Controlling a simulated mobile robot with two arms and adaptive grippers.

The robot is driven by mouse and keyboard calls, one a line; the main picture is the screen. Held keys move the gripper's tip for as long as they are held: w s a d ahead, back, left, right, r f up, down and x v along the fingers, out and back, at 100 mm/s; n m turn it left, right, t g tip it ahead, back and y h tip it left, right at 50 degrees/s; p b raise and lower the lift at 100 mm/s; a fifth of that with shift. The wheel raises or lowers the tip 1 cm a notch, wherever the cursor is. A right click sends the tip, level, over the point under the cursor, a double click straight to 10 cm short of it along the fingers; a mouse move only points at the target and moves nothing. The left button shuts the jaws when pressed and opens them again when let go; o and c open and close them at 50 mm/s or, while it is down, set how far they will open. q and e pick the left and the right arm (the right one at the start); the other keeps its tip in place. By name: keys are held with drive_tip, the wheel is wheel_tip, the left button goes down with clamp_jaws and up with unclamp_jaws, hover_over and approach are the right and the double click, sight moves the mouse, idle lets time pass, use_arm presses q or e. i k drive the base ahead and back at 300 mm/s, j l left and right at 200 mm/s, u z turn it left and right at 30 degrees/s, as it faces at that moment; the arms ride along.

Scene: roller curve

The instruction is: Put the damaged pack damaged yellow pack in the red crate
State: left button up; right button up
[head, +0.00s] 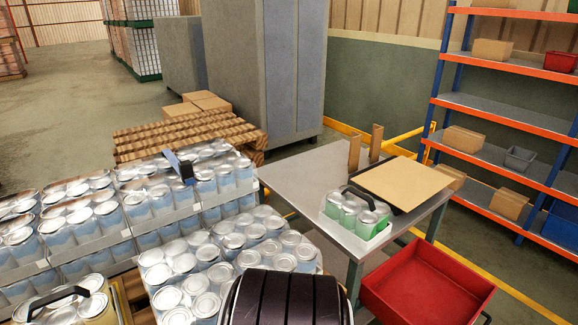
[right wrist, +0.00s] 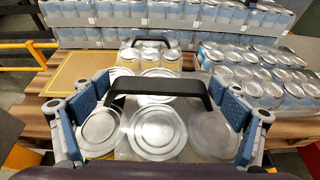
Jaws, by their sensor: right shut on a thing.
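My right gripper (right wrist: 155,122) has its blue-padded fingers on both sides of a pack of cans with pale yellowish sides, silver lids and a black handle (right wrist: 158,132). It is shut on this pack; no damage shows from above. A second yellowish pack (right wrist: 150,58) with a black handle stands just behind it. The head view shows a yellow pack (head: 98,306) with a black handle at the lower left; I cannot tell which of the two it is. The red crate (head: 425,285) is at the lower right, its visible inside empty. My right gripper is not visible in the head view, and my left gripper is in neither view.
A grey table (head: 300,180) holds a white tray (head: 355,238) with a green pack, and a brown board (head: 405,182). Many blue can packs (head: 150,195) fill the left. Shelving (head: 490,105) stands right. A blue-grey device (head: 180,166) rests on the cans.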

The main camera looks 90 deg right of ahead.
sight(419, 305)
drive_tip(key=k+l+z, duration=0.1)
drive_tip(key=k+l, duration=0.15)
drive_tip(key=k, duration=0.2)
drive_tip(key=k+l+z, duration=0.1)
drive_tip(key=k+l, duration=0.15)
drive_tip(key=k, duration=0.2)
drive_tip(key=z, duration=2.7)
